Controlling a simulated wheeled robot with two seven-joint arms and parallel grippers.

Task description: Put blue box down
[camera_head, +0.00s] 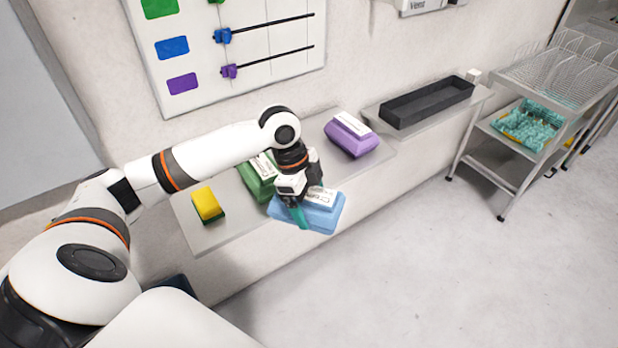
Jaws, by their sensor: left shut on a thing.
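The blue box (322,214) has a white label on top and shows near the middle of the camera_head view, at the front edge of the grey wall shelf (218,232). My left gripper (298,208) comes from the left above it and is shut on the blue box at its left side. Part of the box's top is hidden by the gripper. I cannot tell whether the box touches the shelf. My right gripper is not in view.
A green box (257,182) stands just behind my gripper, partly hidden. A purple box (352,137) is on the shelf's right part, and a yellow-green sponge (207,204) on its left. A black tray (428,101) and a wire cart (513,143) are farther right.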

